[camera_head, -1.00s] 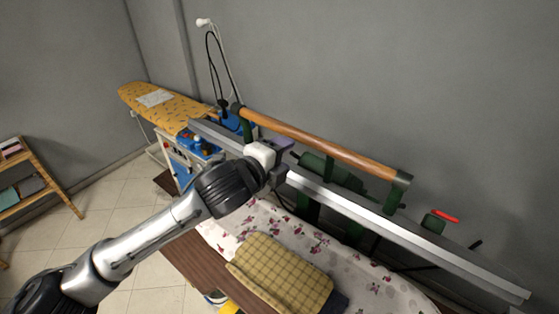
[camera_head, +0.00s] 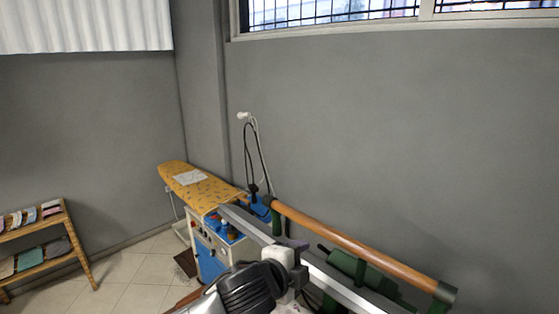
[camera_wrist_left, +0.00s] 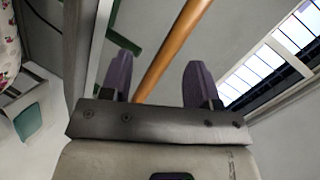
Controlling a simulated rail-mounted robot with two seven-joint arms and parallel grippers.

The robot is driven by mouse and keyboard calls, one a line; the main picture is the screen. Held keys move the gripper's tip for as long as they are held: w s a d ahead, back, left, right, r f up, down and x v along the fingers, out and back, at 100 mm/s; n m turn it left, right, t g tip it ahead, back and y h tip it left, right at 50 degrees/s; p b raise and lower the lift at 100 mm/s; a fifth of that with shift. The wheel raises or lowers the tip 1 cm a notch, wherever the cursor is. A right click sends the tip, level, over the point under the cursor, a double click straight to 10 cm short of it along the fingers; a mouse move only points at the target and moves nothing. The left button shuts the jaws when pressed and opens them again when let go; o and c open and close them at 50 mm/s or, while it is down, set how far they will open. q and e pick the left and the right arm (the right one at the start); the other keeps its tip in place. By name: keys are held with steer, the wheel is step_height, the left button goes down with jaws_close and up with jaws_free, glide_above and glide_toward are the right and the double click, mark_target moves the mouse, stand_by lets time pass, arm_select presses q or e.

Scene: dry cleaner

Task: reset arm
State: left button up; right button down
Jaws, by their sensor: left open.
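My left arm comes in at the bottom of the head view, and its gripper (camera_head: 299,244) is small and partly hidden behind the wrist, beside the metal rail of the press. In the left wrist view its two purple fingers (camera_wrist_left: 160,78) stand apart with nothing held between them. A wooden handle bar (camera_wrist_left: 174,45) shows beyond the fingers there; I cannot tell how far off it is. My right gripper is in neither view.
The press's wooden bar (camera_head: 350,243) and metal rail (camera_head: 325,274) run beside the left gripper. A yellow ironing board (camera_head: 205,190) and a blue-and-white cabinet (camera_head: 212,250) stand behind. A wooden shelf (camera_head: 72,232) is at left. Tiled floor is free between.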

arm_select(q)
steer(key=s+a+r+n+t+y, duration=0.4)
steer(key=s+a+r+n+t, duration=0.1)
steer(key=s+a+r+n, duration=0.5)
steer(key=s+a+f+n+g+y+p, duration=0.1)
steer(key=s+a+f+n+g, duration=0.15)
steer(key=a+f, duration=0.4)
steer(key=s+a+f+n+g+y+p, duration=0.1)
steer(key=s+a+f+n+y, duration=0.2)
steer(key=f, duration=0.6)
steer(key=s+a+f+n+g, duration=0.2)
steer(key=s+a+f+n, duration=0.25)
steer(key=f, duration=0.35)
steer(key=s+a+f+g+p, duration=0.1)
steer(key=s+f+g, duration=0.6)
steer(key=s+f, duration=1.1)
steer(key=s+a, duration=0.1)
steer(key=s, duration=0.2)
steer(key=shift+f+p, duration=0.3)
steer(key=shift+f, duration=0.1)
